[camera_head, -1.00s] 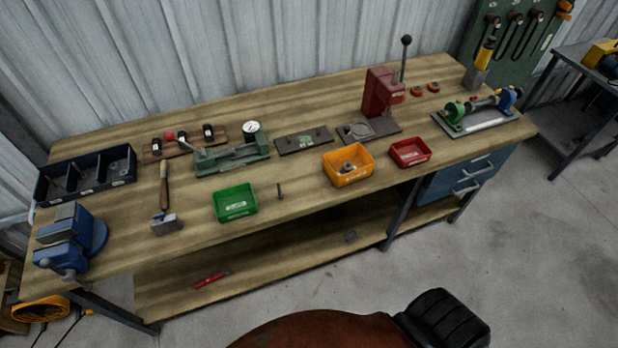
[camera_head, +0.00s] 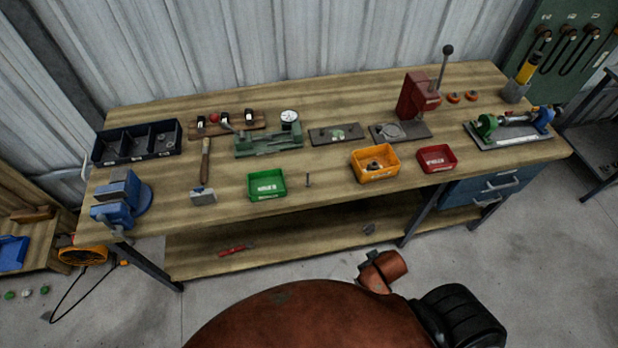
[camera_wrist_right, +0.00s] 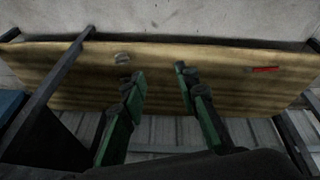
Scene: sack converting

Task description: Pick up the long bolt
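The long bolt (camera_head: 308,180) stands upright on the front part of the workbench top (camera_head: 335,196) in the head view, just right of the green bin (camera_head: 267,184). No gripper touches it. My right gripper (camera_wrist_right: 160,78) shows in the right wrist view with its two green-and-black fingers spread apart and nothing between them. Beyond its fingers is the wooden lower shelf, so it is low and away from the bolt. My left gripper is in neither view.
An orange bin (camera_head: 375,165) and a red bin (camera_head: 437,159) stand right of the bolt. A hammer (camera_head: 204,180), a blue vise (camera_head: 122,201) and a green fixture (camera_head: 268,143) are to its left and behind. The lower shelf holds a red-handled tool (camera_head: 236,250).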

